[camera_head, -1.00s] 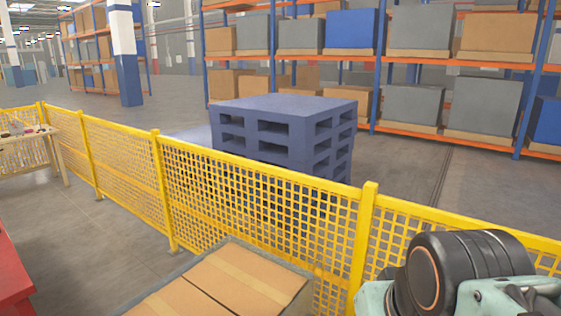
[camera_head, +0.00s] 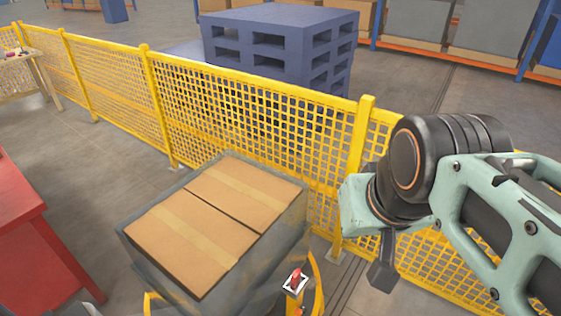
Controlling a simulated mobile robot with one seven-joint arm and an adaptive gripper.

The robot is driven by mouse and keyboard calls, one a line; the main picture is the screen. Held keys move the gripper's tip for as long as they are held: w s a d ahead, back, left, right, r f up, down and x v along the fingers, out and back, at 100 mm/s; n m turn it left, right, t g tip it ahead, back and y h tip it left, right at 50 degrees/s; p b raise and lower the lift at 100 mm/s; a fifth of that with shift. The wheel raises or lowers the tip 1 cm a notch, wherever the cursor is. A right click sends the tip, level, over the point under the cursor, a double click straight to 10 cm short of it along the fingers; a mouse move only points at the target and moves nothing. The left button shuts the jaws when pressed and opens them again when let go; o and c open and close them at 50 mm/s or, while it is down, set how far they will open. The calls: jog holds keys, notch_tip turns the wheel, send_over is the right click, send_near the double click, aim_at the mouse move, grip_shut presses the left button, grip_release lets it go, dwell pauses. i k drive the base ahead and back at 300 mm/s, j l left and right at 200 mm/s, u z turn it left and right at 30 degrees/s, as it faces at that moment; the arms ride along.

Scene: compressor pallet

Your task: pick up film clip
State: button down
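A small red piece (camera_head: 296,278) sits on a pale, dark-edged pad on top of a yellow post at the bottom centre. It may be the film clip, but it is too small to tell. My gripper (camera_head: 382,274) seems to be the dark end hanging below my arm at the right. It is to the right of the red piece in the picture, and apart from it. The fingers cannot be made out clearly, and nothing is seen held.
A crate-like load of two taped cardboard boxes (camera_head: 215,215) in grey wrap stands at the centre. A yellow mesh fence (camera_head: 240,115) runs behind it. Blue stacked pallets (camera_head: 280,45) stand beyond.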

aim_at(296, 278)
jog(key=i+l+u, duration=0.1)
jog(key=u, duration=0.15)
jog(key=k+l, duration=0.1)
jog(key=k, duration=0.25)
jog(key=l, duration=1.25)
jog(key=i+z, duration=0.15)
